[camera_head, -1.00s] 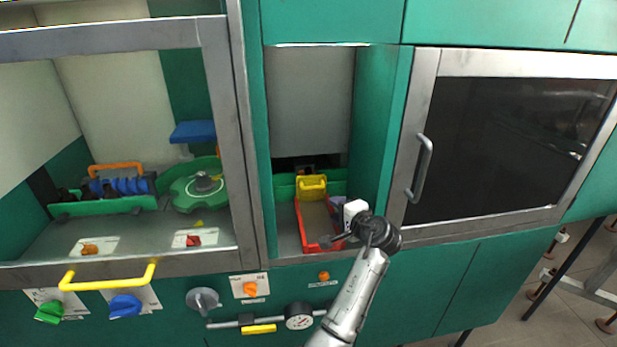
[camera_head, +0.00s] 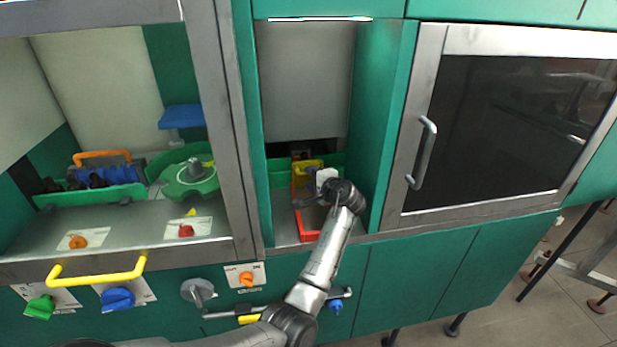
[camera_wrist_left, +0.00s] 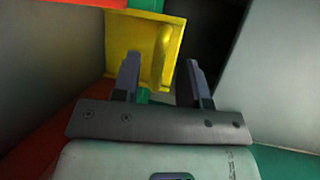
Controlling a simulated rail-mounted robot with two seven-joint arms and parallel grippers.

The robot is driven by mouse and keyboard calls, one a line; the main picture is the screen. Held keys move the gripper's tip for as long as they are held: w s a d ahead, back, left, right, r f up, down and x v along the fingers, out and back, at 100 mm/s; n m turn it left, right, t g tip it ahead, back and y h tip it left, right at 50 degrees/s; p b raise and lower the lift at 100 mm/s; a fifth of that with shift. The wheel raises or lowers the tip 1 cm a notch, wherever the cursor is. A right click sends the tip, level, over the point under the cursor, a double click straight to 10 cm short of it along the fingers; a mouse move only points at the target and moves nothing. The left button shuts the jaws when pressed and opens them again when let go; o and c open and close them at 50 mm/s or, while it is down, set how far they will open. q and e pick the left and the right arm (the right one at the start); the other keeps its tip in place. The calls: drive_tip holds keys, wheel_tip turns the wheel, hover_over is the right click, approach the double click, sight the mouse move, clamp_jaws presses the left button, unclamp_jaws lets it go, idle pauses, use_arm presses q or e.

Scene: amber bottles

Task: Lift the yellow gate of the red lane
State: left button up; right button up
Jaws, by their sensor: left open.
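The red lane (camera_head: 308,236) lies in the open niche, its red walls running back from the front edge. The yellow gate (camera_head: 304,164) stands at its far end, partly hidden by my left gripper (camera_head: 311,181). In the left wrist view the yellow gate (camera_wrist_left: 130,42) appears as a plate with a raised yellow handle (camera_wrist_left: 162,55). My left gripper (camera_wrist_left: 161,75) is open, one finger on each side of the handle in that view. I cannot tell whether the fingers touch it. My right gripper is not in view.
The niche's green side wall (camera_head: 375,130) stands close right of my arm, with a metal post (camera_head: 228,130) on the left. A grey panel (camera_head: 305,80) hangs above the lane. A dark-windowed door (camera_head: 500,130) is to the right. Knobs and a yellow handle (camera_head: 98,277) line the front.

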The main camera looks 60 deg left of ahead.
use_arm(q)
drive_tip(key=shift+x, duration=1.1)
drive_tip(key=shift+d, duration=0.1)
clamp_jaws()
